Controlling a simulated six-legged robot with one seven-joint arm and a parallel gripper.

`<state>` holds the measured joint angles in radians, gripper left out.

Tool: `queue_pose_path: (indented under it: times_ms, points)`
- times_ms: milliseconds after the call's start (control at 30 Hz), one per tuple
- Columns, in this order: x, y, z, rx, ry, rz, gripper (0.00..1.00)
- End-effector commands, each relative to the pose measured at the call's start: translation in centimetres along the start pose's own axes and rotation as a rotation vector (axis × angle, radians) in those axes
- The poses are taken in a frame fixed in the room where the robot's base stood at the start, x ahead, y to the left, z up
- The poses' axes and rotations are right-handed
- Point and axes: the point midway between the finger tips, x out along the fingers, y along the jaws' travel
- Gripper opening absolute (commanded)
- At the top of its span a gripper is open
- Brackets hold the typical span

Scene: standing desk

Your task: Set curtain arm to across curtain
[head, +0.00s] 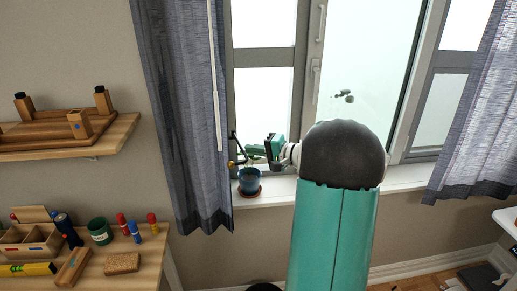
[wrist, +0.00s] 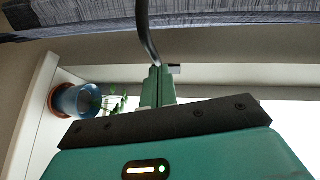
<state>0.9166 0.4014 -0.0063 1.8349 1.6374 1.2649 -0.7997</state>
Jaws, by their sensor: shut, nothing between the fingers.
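A thin dark curved rod, which I take for the curtain arm (head: 237,144), stands at the inner edge of the left curtain (head: 180,110) in the head view, with a brass-coloured knob (head: 232,163) at its lower end. In the wrist view the dark rod (wrist: 147,38) comes down from the top and ends at my fingertips. My gripper (head: 254,150) is just right of the rod in the head view. Its green fingers (wrist: 156,72) are together and hold nothing. Whether they touch the rod I cannot tell. The left curtain hangs beside the window, leaving the glass uncovered.
A blue plant pot (head: 249,180) on a red-brown saucer stands on the white sill (head: 275,191), just below my gripper. A white wand (head: 215,80) hangs along the left curtain. Wooden shelves with small items (head: 65,137) are at left. The right curtain (head: 478,115) is at right.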

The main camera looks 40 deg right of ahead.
Motion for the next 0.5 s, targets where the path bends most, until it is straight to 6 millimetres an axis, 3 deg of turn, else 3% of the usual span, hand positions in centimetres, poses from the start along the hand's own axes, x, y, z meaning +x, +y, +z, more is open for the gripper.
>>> queue_pose_path:
  times_ms: [200,500]
  points:
    - [1.5,-0.5,2.2,0.016,0.102,0.017,0.00]
    - [2.0,-0.6,2.7,0.017,0.101,0.017,0.00]
